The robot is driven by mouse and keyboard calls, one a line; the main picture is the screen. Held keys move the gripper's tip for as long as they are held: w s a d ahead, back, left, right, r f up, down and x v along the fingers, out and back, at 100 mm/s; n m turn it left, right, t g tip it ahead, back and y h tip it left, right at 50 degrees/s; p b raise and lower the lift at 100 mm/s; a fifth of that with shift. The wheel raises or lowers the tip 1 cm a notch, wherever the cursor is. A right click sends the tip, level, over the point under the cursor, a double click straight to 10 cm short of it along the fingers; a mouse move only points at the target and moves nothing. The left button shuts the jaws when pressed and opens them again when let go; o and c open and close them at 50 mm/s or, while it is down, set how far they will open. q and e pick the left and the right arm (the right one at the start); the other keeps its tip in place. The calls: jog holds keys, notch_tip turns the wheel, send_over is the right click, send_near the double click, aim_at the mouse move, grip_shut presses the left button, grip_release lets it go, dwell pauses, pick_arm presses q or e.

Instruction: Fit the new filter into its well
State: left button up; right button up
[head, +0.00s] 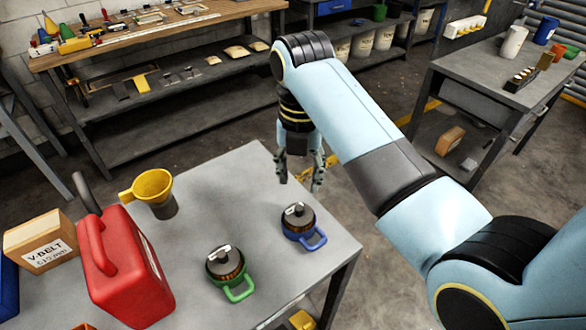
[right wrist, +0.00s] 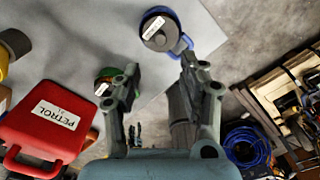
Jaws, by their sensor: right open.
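Two round canister-like parts stand on the grey table (head: 215,195). One has a blue ring and handle (head: 309,238), a grey top with a white label and a brown pleated band. The other has a green handle (head: 238,290) and a similar top. I cannot tell which is the new filter, and no well is clearly recognisable. My right gripper (head: 300,183) is open and empty, pointing down near the table's far edge, beyond the blue one. In the right wrist view the blue-ringed part (right wrist: 158,30) lies beyond the fingertips; the green one is partly hidden by a finger. My left gripper is not in view.
A red petrol can (head: 125,265), a yellow funnel-like cup (head: 152,188) and a V-belt box (head: 40,243) stand on the table's left. A workbench (head: 160,25) is behind; another table (head: 480,75) is at right. The table's far right is clear.

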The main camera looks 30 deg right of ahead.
aim_at(299, 207)
jog(key=shift+d+f+b, duration=0.1)
jog(key=shift+f+b, duration=0.6)
jog(key=shift+f, duration=4.3)
jog(key=shift+p, duration=0.5)
jog(key=shift+c, duration=0.4)
grip_shut()
